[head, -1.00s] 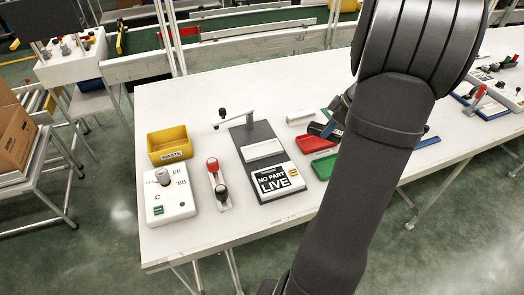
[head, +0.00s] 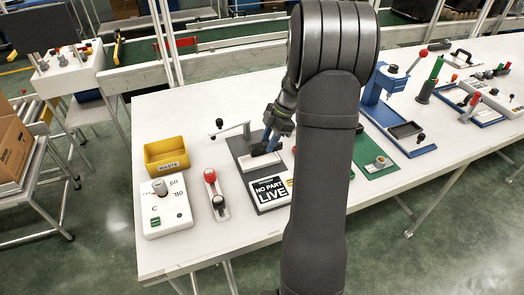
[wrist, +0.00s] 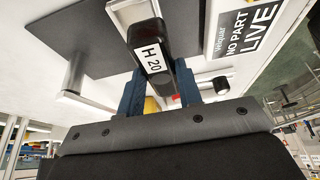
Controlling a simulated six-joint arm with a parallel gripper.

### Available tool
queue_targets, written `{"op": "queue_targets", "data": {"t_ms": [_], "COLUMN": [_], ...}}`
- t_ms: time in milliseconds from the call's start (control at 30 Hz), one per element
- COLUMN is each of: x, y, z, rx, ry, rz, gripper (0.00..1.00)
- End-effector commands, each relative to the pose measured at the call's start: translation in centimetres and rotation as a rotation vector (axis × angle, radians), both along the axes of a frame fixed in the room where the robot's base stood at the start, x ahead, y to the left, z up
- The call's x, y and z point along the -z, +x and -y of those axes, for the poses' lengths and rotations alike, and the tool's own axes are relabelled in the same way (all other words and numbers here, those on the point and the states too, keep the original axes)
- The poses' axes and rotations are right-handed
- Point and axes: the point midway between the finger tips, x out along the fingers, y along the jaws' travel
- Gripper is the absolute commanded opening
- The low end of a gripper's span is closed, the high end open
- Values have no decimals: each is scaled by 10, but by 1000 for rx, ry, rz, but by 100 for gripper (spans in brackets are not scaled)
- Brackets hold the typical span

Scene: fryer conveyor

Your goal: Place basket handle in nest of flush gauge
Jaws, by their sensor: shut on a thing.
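The basket handle (wrist: 157,36) is a black bar with a white "H 20" label. My gripper (wrist: 160,92) has its blue fingers shut on it; they also show in the head view (head: 268,142). The flush gauge (head: 241,145) is a dark grey plate with a pale nest block (head: 253,164), a lever with a black knob (head: 219,122) and a "NO PART LIVE" sign (head: 268,192). The handle is over the nest, and its far end overlaps the pale block (wrist: 121,14) in the wrist view. I cannot tell whether it touches or is seated.
A yellow bin (head: 167,155), a white dial box (head: 167,206) and a stand with red and black knobs (head: 215,194) are left of the gauge. A blue press fixture (head: 386,100) and a green plate (head: 377,158) are right of my arm. My arm hides the table between.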

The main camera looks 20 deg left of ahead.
Motion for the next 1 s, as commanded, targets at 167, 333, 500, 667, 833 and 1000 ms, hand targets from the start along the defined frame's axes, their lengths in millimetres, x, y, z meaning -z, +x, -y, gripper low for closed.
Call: {"op": "queue_targets", "data": {"t_ms": [167,333,500,667,833,1000], "x": [13,23,48,54,55,57], "y": [0,0,0,0,0,0], "z": [-21,-24,-23,-23,-23,-23], "rx": [0,2,2,3,4,3], "ry": [0,-1,-1,0,-1,-1], "rz": [0,-1,-1,3,2,2], "gripper": [7,7,7,7,7,48]}}
